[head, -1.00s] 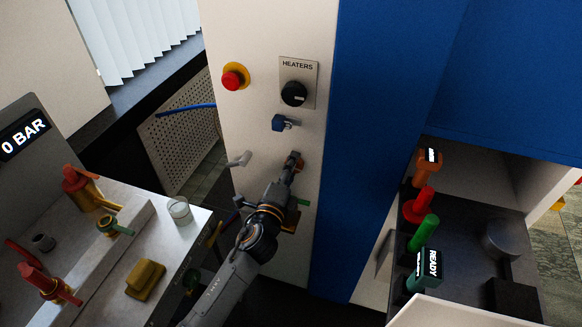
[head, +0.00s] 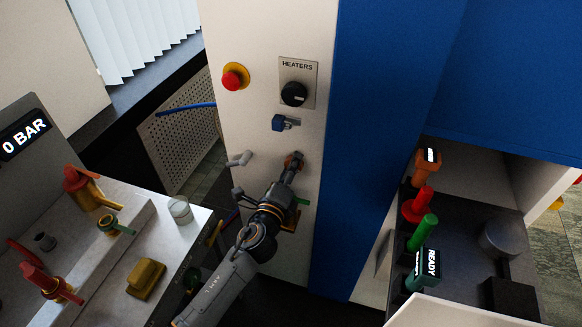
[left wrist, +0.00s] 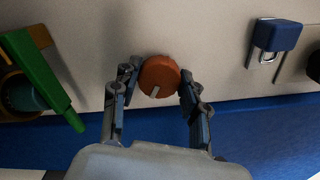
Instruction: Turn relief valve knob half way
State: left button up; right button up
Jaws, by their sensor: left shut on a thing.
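The relief valve knob, round and orange-brown with a pale pointer mark, is on the white panel; it shows in the left wrist view (left wrist: 159,76) and partly in the head view (head: 299,157). Its mark points toward the lower left in the left wrist view. My left gripper (left wrist: 160,90) has its fingers on both sides of the knob and is shut on it. In the head view my left gripper (head: 291,167) reaches up to the panel and hides much of the knob. My right gripper is not in view.
Above the knob are a blue padlock (head: 279,123), a black heaters dial (head: 294,94) and a red button (head: 232,79). A green-handled valve (left wrist: 45,80) sits close beside the knob. A bench with valves (head: 165,245) stands at left.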

pick_arm(q)
jog(key=o, duration=1.1)
jog(key=shift+o, duration=0.2)
jog(key=v, duration=1.2)
jog(key=s+a+f+n+g+y, duration=0.1)
jog(key=s+a+f+n+g, duration=0.25)
jog(key=f, duration=0.85)
jog(key=s+a+f+n+g+y, duration=0.2)
jog(key=s+a+f+n, duration=0.15)
jog(key=f, duration=0.75)
jog(key=s+a+f+n+g+y, duration=0.1)
jog(key=s+a+f+n+g, duration=0.25)
jog(key=f, duration=0.85)
jog(key=s+a+f+n+g, duration=0.2)
jog(key=s+f, duration=0.4)
jog(key=s, duration=0.4)
jog(key=s+a+f+n+g+y, duration=0.1)
jog(key=s+a+f+n, duration=0.3)
jog(key=s, duration=0.7)
jog(key=s+a+f+n+g, duration=0.3)
jog(key=s+f+n, duration=0.4)
jog(key=s, duration=0.3)
jog(key=shift+s+f+g+y, duration=0.35)
jog(key=shift+f+g, duration=0.25)
jog(key=shift+f, duration=0.1)
